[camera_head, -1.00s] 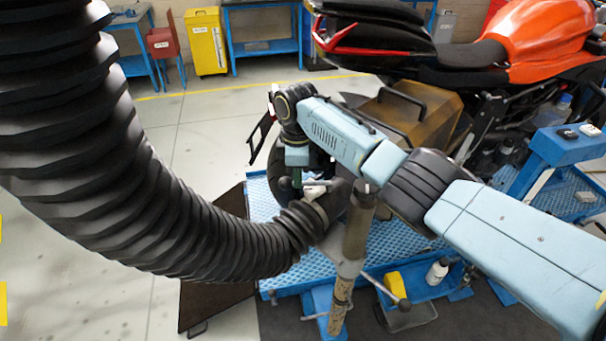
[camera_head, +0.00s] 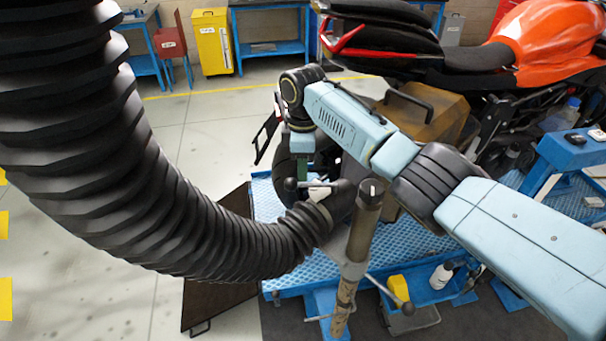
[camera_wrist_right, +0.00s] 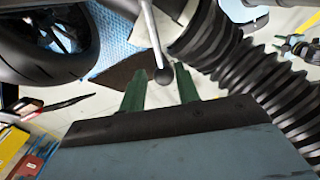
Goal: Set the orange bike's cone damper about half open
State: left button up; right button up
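The orange bike (camera_head: 549,40) stands at the upper right. A thick black ribbed hose (camera_head: 150,190) curves from the left to the cone end (camera_head: 335,203) by an upright post. A short lever with a dark ball knob (camera_head: 291,185) sticks out leftward at the cone; I take it for the damper lever. My right gripper (camera_head: 300,168) is just above the knob, pointing down. In the right wrist view its green fingers (camera_wrist_right: 160,85) are apart, with the ball knob (camera_wrist_right: 163,75) between them in the picture and gaps on both sides. My left gripper is out of view.
The post (camera_head: 362,228) stands close to my right forearm, with a lower ball-ended lever (camera_head: 400,303). A blue lift platform (camera_head: 268,205) lies beneath. A blue tray (camera_head: 430,290) holds bottles. Open floor (camera_head: 205,125) lies at the left.

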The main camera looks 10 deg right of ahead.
notch_tip(320, 180, up, 10)
jog(key=shift+b, duration=0.35)
jog(key=shift+w+f, duration=0.1)
jog(key=shift+f, duration=0.1)
